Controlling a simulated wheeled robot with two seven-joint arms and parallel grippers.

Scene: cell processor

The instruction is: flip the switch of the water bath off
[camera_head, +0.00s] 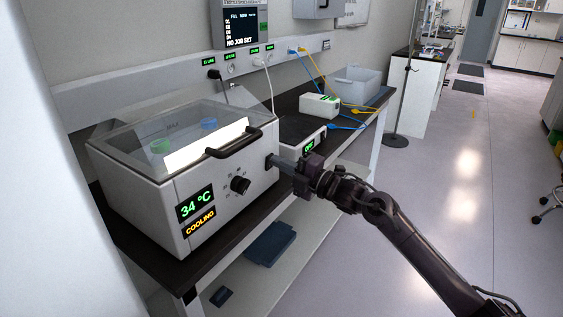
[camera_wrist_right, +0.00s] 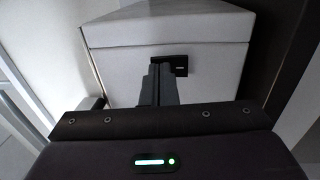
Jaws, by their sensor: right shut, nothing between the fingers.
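The water bath (camera_head: 160,205) is a white box with a clear lid on the dark bench. Its display (camera_head: 196,206) reads 34 °C and COOLING, and a black knob (camera_head: 240,185) is on its front. My left gripper is not in view.
A device with a green display (camera_head: 303,143), a white-green box (camera_head: 319,105) and a grey bin (camera_head: 354,86) stand farther back on the bench. The floor (camera_head: 470,180) at the right is open.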

